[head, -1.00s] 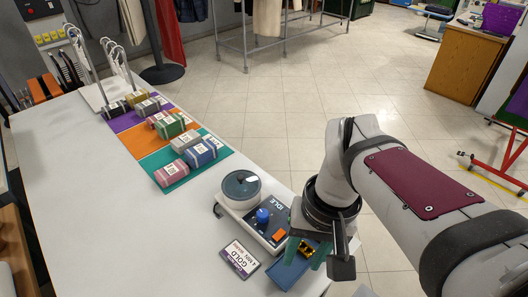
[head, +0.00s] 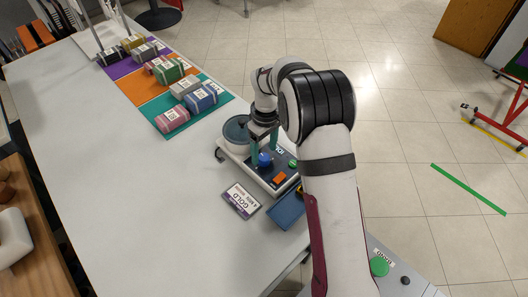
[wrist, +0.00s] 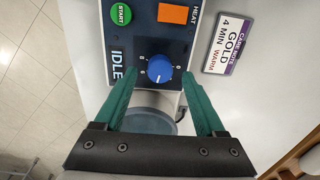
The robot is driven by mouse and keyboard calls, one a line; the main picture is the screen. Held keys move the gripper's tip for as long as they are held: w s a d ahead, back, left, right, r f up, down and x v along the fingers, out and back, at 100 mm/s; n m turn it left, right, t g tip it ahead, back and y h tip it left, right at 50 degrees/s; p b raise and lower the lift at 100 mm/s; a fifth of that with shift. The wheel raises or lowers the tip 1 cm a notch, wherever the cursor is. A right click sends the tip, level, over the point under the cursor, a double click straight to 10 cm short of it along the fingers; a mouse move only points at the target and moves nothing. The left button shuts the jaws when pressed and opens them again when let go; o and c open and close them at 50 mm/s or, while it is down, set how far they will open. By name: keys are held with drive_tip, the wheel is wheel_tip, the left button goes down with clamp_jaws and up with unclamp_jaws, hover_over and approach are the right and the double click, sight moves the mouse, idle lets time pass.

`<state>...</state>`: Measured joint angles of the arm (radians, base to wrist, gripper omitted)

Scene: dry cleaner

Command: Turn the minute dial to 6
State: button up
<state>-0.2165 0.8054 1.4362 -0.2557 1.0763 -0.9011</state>
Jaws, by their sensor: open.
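The minute dial (head: 264,160) is a round blue knob on the dark panel of the small machine (head: 236,158). In the wrist view the dial (wrist: 160,69) shows a white mark and small numbers around it, too small to read surely. My gripper (head: 264,149) has green fingers and is above the panel at the dial. In the wrist view my gripper (wrist: 160,73) is open, with one finger to each side of the dial and a gap on both sides. The display (wrist: 118,68) reads IDLE.
A green START button (wrist: 121,14) and an orange HEAT switch (wrist: 173,14) are on the same panel. A care note (head: 241,199) reading GOLD, 4 MIN WARM lies beside the machine. A blue tray (head: 287,209) is close by. Several rolled bundles lie on coloured mats. The left of the counter is clear.

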drive_tip(key=shift+f, duration=1.1)
clamp_jaws()
